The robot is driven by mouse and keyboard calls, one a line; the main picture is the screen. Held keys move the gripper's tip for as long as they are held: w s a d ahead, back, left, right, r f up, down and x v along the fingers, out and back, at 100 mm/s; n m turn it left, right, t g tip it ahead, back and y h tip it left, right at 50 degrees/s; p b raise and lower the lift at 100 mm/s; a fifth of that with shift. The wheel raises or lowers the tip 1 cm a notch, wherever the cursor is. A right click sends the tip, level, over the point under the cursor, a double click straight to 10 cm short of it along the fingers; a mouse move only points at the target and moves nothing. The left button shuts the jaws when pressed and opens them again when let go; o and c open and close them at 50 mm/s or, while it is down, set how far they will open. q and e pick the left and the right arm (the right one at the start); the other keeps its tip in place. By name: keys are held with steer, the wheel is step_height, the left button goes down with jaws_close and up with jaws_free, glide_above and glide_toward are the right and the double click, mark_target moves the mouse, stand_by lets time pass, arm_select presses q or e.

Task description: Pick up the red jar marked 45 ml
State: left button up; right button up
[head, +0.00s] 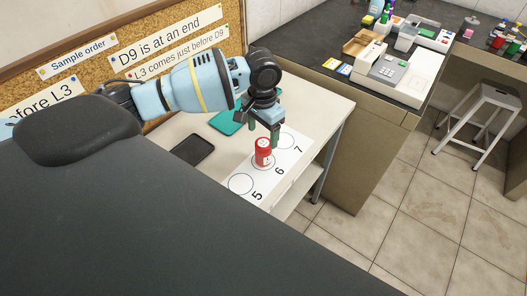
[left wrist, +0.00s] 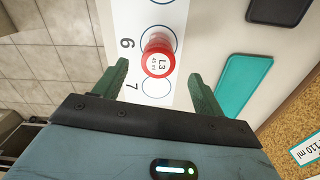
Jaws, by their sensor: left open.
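The red jar (head: 263,154) stands upright on the white strip (head: 241,184), on the circle numbered 6. In the left wrist view the jar (left wrist: 158,57) shows its round lid with a white label reading L3; the smaller text under it is hard to read. My left gripper (head: 264,132) points down just above the jar, open and empty. In the left wrist view its two fingers (left wrist: 160,72) are wide apart, one on each side of the jar's lid and not visibly touching it. My right gripper is not in view.
Circles 5 and 7 look empty. A teal tray (head: 226,121) and a dark tray (head: 192,149) lie on the small table (head: 334,106). A corkboard (head: 97,62) with notes stands behind. A dark counter with instruments and a stool (head: 486,110) are at the right.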

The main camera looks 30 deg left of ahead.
mark_target(263, 143)
arm_select(q)
steer(key=shift+s+f, duration=0.1)
steer(key=shift+f, duration=3.8)
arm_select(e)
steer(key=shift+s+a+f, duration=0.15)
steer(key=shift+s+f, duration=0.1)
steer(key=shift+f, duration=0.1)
arm_select(q)
steer(key=shift+d, duration=0.1)
steer(key=c, duration=1.1)
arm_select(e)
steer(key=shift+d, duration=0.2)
arm_select(q)
steer(key=shift+r, duration=0.1)
